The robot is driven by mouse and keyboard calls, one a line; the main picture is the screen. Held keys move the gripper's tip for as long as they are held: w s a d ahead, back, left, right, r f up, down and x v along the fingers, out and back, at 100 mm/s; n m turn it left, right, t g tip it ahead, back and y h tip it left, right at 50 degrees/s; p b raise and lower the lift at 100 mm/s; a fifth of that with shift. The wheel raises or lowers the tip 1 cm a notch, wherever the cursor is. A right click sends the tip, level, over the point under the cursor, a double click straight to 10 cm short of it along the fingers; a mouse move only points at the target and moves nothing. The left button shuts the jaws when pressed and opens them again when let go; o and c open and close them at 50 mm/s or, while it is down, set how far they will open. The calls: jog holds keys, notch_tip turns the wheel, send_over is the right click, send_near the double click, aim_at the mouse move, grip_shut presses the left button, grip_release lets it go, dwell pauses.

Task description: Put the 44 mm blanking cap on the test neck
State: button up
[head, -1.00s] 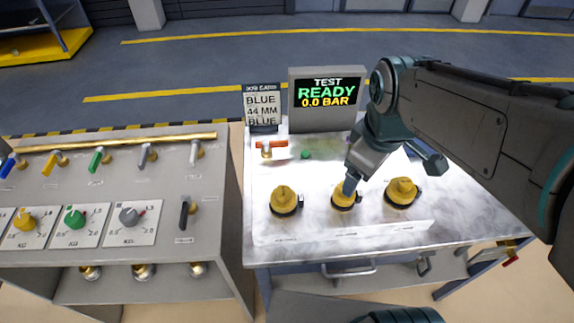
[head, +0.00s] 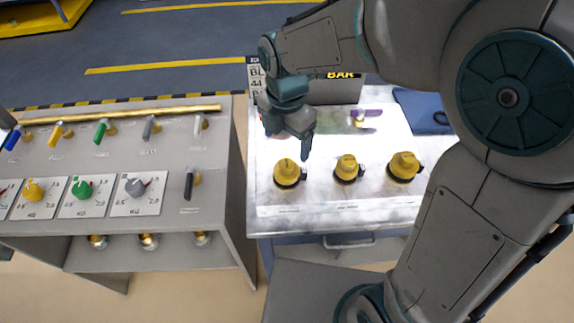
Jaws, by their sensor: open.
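Three yellow caps stand in a row on the metal bench top: a left cap (head: 287,171), a middle cap (head: 347,167) and a right cap (head: 404,165). Small labels lie in front of them, too small to read, so I cannot tell which is 44 mm. My gripper (head: 288,143) points down just behind and above the left cap, open, with nothing seen between its fingers. I cannot make out the test neck for certain. A brass fitting with a purple handle (head: 361,117) stands at the back of the bench. The red-handled fitting is mostly hidden by my gripper.
The job card (head: 254,75) and test display (head: 340,88) at the back are largely covered by my arm. A dark blue item (head: 424,110) lies at the back right. A grey valve panel (head: 120,170) stands left across a narrow gap.

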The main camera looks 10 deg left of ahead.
aim_at(286, 163)
notch_tip(286, 163, down, 9)
jog(key=shift+s+f+p, duration=0.1)
jog(key=shift+p, duration=0.6)
jog(key=c, duration=1.1)
